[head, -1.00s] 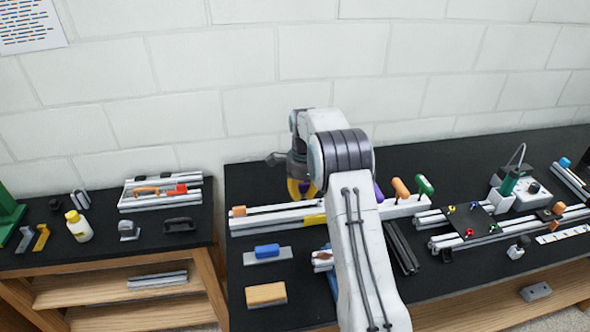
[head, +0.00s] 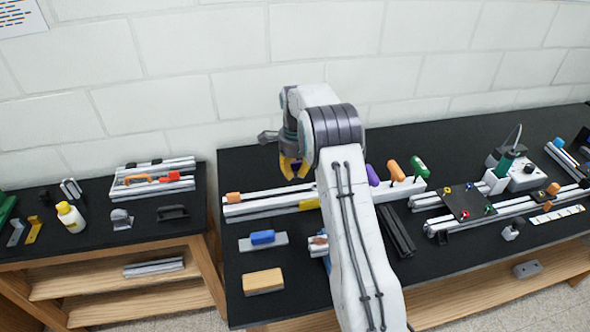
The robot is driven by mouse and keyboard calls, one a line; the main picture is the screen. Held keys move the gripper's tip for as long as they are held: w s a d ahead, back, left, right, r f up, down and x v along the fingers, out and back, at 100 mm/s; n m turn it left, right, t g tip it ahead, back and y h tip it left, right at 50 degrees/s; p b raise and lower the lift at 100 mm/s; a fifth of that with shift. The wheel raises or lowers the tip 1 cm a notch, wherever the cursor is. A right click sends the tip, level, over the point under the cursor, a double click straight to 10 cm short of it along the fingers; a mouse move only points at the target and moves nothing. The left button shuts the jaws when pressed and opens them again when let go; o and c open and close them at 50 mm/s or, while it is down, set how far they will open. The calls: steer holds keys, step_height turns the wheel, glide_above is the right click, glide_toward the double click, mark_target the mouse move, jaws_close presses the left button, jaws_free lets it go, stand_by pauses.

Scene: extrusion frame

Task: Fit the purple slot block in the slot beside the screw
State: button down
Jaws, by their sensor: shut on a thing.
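My gripper (head: 293,172) has yellow fingers and points down above the back edge of a long pale slotted rail (head: 268,205). It is shut on a small purple piece (head: 297,166), which seems to be the purple slot block; the fingers hide most of it. The piece is held clear of the rail. The screw is too small or hidden to tell. My arm covers the rail's middle.
Purple (head: 372,175), orange (head: 396,171) and green (head: 419,167) handles stand at the rail's right. A blue block (head: 262,237) on a grey plate and a tan block (head: 263,281) lie in front. Dark bars (head: 396,232) lie right of my arm. A side bench (head: 90,240) stands left.

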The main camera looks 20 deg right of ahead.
mark_target(294, 191)
steer(key=shift+a+r+p, duration=0.1)
steer(key=shift+r+p, duration=0.05)
steer(key=shift+p, duration=0.3)
steer(key=shift+f+b, duration=2.05)
steer(key=shift+f, duration=1)
steer(key=shift+f+b, duration=0.85)
steer(key=shift+f, duration=0.4)
steer(key=c, duration=1.2)
jaws_free()
step_height(294, 191, up, 12)
steer(key=shift+s, duration=0.15)
steer(key=shift+r, duration=0.1)
